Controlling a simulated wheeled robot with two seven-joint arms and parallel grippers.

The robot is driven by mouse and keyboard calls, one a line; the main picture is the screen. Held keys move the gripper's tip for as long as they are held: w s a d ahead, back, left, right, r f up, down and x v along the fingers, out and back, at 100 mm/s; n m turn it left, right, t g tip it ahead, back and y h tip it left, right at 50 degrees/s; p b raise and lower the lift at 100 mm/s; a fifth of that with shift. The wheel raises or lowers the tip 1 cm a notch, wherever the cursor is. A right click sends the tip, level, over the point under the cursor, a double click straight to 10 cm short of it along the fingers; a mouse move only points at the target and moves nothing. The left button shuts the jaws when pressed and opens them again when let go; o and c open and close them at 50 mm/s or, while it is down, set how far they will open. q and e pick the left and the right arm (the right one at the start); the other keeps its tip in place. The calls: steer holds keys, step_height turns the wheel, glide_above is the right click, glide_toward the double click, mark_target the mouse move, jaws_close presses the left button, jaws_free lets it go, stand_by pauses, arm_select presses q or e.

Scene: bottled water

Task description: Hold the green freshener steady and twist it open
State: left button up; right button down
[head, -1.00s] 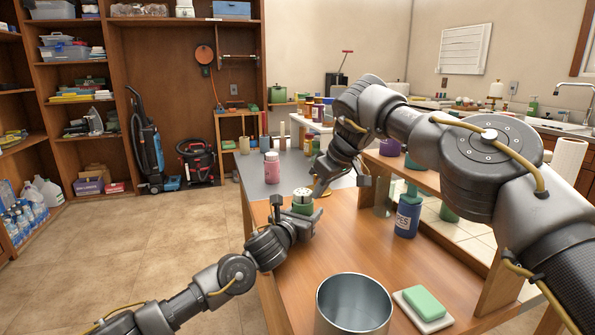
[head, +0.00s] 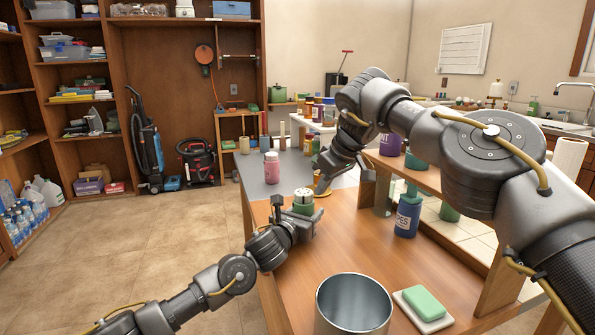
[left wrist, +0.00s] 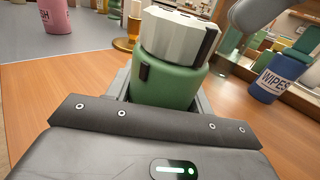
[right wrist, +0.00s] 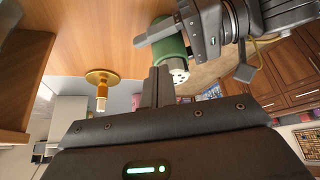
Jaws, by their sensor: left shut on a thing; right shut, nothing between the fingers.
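My right gripper (head: 345,185) is shut and empty, to the right of and a little above the freshener. In the right wrist view its closed fingers (right wrist: 158,86) are beside the cap's holed top (right wrist: 179,74), and I cannot tell whether they touch it.
A pink bottle (head: 271,166) stands beyond the freshener. A brass-coloured stand (right wrist: 101,80) is close to my right gripper. A blue wipes canister (head: 407,217) stands to the right. A metal bucket (head: 354,304) and a green sponge (head: 424,303) are in front.

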mark_target(303, 204)
arm_select(q)
steer(key=shift+a, duration=0.1)
arm_select(e)
steer(key=shift+r, duration=2.45)
arm_select(q)
steer(key=shift+w, duration=0.1)
steer(key=shift+a, duration=0.1)
arm_select(e)
steer(key=s+a+r+m+t+h, duration=0.1)
steer(key=s+a+r+m+h, duration=0.15)
steer(key=s+a, duration=0.2)
steer(key=shift+w+d+f+m+t, duration=0.2)
steer(key=shift+f+m, duration=0.4)
steer(key=shift+f, duration=0.85)
steer(key=shift+w+a+f+m+t, duration=0.15)
steer(key=shift+w+f+m, duration=0.3)
steer(key=shift+f, duration=0.95)
steer(key=shift+w+d+f+m+t, duration=0.15)
steer(key=shift+f+m, duration=0.55)
steer(key=shift+f, duration=0.75)
steer(key=shift+w+a, duration=0.1)
steer(key=shift+w, duration=0.2)
